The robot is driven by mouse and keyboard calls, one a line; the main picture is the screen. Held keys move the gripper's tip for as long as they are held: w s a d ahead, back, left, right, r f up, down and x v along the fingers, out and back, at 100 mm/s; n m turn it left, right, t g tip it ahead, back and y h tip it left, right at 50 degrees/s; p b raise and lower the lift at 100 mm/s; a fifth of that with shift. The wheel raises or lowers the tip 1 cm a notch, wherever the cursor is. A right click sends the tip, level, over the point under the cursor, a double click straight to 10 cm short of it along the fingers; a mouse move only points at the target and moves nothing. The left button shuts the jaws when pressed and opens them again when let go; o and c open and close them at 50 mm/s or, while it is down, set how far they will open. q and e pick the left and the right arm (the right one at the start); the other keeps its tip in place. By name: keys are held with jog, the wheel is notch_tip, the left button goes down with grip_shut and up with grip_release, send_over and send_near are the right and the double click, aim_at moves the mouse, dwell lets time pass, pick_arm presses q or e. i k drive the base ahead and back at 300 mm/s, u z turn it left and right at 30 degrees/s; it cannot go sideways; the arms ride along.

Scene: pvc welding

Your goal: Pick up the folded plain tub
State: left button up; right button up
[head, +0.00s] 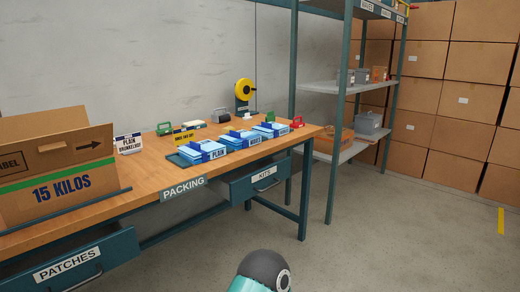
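A light blue folded bundle (200,148) with a darker blue band and a label reading PLAIN lies on a tray near the front edge of the wooden packing table, in the middle of the head view. Two similar folded blue bundles (240,137) (270,129) lie in a row to its right, each with its own label. Neither gripper shows. Only a rounded dark and teal part of my own arm appears at the bottom edge, clear of the table.
The packing table (150,173) has drawers under its front edge. A large cardboard box (55,170) stands at its left. Small signs, a yellow tape reel (244,90) and other tools sit behind the bundles. A shelf rack (340,140) stands right. The floor in front is clear.

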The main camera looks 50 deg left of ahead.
aim_at(200, 152)
jog(key=z, duration=0.65)
jog(key=i, duration=2)
jog(key=u, duration=2.6)
jog(key=i, duration=0.35)
jog(key=u, duration=2.25)
